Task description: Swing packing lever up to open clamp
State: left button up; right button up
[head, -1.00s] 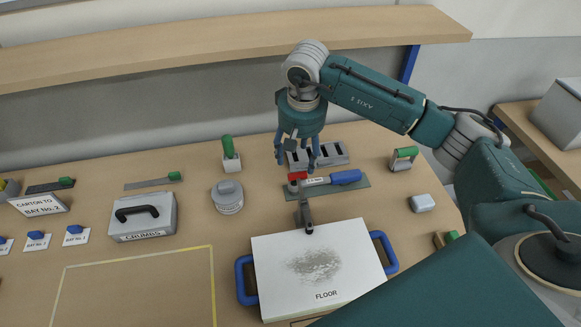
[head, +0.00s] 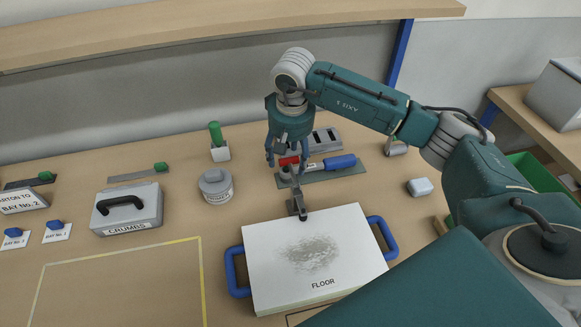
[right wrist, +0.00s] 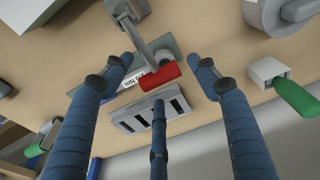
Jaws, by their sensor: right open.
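The packing lever is a grey arm with a red grip (head: 289,161), part of a dark clamp (head: 297,206) at the top edge of the white FLOOR panel (head: 345,240). The clamp's foot reaches the panel's edge. In the right wrist view the red grip (right wrist: 157,77) lies between the spread blue fingers, with the grey clamp (right wrist: 125,14) beyond. My right gripper (head: 286,164) is open, just over the red grip and partly hiding it. I cannot tell whether a finger touches it. My left gripper is not in view.
A blue-handled tool (head: 338,162) lies on a grey-green mat close right of the lever. A slotted grey block (head: 328,139) stands behind. A round tin (head: 216,187) and the CRUMBS box (head: 128,210) stand left. A wooden shelf (head: 220,28) runs above the back.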

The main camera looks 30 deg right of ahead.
aim_at(290, 161)
jog(key=shift+c, duration=0.3)
jog(key=c, duration=1.1)
jog(key=shift+r, duration=0.15)
jog(key=shift+o, duration=0.2)
jog(key=shift+r+p, duration=0.45)
jog(key=shift+r, duration=0.15)
jog(key=shift+s+r, duration=0.15)
jog(key=shift+r, duration=0.1)
jog(key=shift+s+a+r+p, duration=0.1)
jog(key=shift+s+r+p, duration=0.15)
jog(key=shift+r, duration=0.15)
jog(key=shift+s+r+p, duration=0.15)
jog(key=shift+r+p, duration=0.05)
jog(key=shift+r, duration=0.2)
jog(key=shift+c, duration=0.3)
jog(key=shift+s, duration=0.2)
jog(key=shift+c, duration=0.3)
